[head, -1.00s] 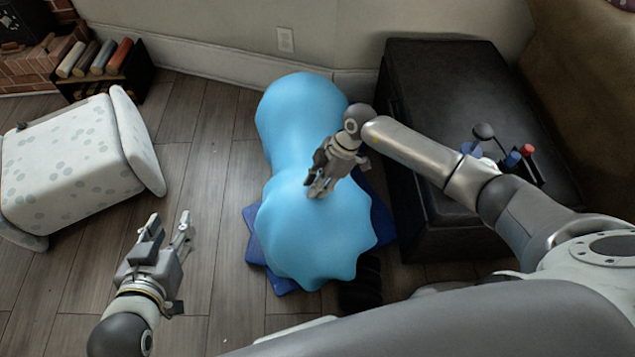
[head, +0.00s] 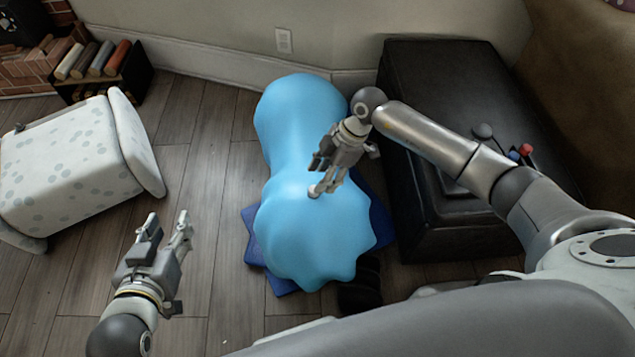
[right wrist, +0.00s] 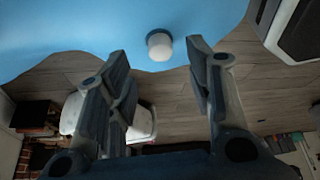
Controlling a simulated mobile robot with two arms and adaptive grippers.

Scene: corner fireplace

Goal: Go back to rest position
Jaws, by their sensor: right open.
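My right gripper (head: 322,180) is in front of the light blue draped shape (head: 305,235) in the head view, its fingers pointing down and to the left. In the right wrist view its two fingers (right wrist: 158,75) are spread apart with nothing between them. The blue surface (right wrist: 70,35) fills the top of that view, with a small white-capped object (right wrist: 159,45) against it. My left gripper (head: 165,228) is at the lower left of the head view, over the floor, its fingers apart and empty.
A black cabinet (head: 450,90) stands right of the blue shape, beneath my right arm. Dark blue cushions (head: 268,262) lie under the shape. A spotted white padded stool (head: 70,165) and a small bookshelf (head: 100,75) are at left. Wooden floor (head: 205,130) is clear between.

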